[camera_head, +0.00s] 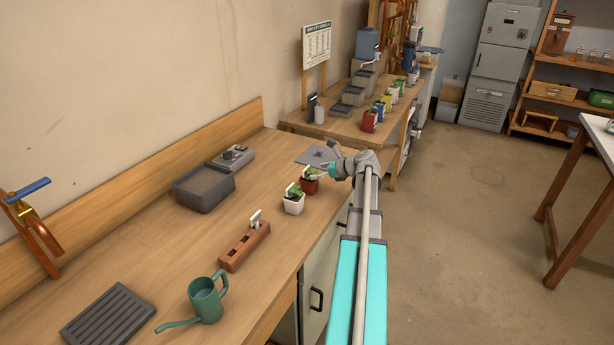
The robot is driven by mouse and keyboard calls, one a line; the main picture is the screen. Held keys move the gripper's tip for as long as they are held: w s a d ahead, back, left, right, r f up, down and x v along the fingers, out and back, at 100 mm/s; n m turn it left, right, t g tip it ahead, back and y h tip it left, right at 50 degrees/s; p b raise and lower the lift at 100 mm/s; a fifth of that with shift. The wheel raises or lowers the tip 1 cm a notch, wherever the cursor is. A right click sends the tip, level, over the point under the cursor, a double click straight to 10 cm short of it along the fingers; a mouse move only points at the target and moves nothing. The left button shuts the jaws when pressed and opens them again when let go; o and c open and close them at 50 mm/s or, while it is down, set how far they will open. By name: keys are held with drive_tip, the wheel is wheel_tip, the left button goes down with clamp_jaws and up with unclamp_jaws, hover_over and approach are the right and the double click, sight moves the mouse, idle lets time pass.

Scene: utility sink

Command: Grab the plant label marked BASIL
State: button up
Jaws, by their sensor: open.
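A white pot (294,205) and a red pot (310,186), each with a small green plant, stand near the bench's right edge. Small white labels show at the plants, one of them at the white pot (291,188). More white labels (256,218) stand upright in the far end of a reddish-brown slotted block (244,247). No lettering can be read, so I cannot tell which label is marked BASIL. My gripper (321,175) is open, at the right of the red pot's plant. Its fingertips are too small to show whether they touch anything.
A green watering can (207,299) and a dark ribbed tray (109,317) stand at the near end. A farther bench (340,127) holds several coloured pots. The bench middle is clear.

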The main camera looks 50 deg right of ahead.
sight(307, 172)
drive_tip(key=shift+b+x, duration=0.95)
drive_tip(key=shift+x, duration=1.65)
drive_tip(key=shift+w+r, duration=0.1)
drive_tip(key=shift+r, duration=0.05)
drive_tip(key=c, duration=0.8)
